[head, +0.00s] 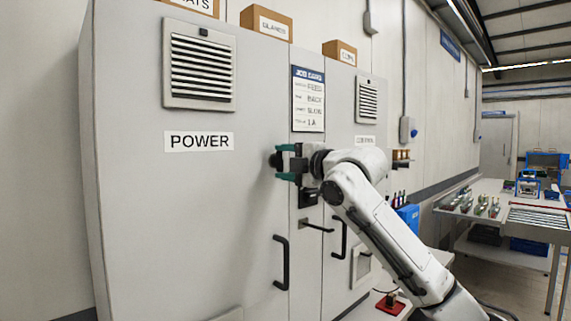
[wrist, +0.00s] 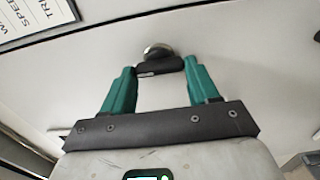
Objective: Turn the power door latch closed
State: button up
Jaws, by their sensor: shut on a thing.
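The POWER door (head: 185,215) is the large grey left panel of the cabinet and looks flush with the cabinet front. Its latch (head: 273,160) is a small dark knob near the door's right edge, mostly hidden by my gripper in the head view. My gripper (head: 281,162) has teal fingers and is shut on the latch. In the wrist view the latch (wrist: 158,66) shows as a round metal boss with a dark bar spanning between the two fingertips. The exact angle of the bar against the door is hard to tell.
A black door handle (head: 281,262) is below the latch. A second cabinet door with a handle (head: 343,240) stands to the right, behind my arm. A job card (head: 308,98) hangs between the doors. A bench (head: 500,212) with parts stands at the right.

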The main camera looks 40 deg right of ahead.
jog(key=shift+a, duration=0.1)
jog(key=o, duration=1.1)
jog(key=shift+c, duration=0.2)
jog(key=s+b, duration=0.2)
jog(key=s, duration=0.8)
jog(key=shift+s+d, duration=0.2)
jog(key=shift+s, duration=0.15)
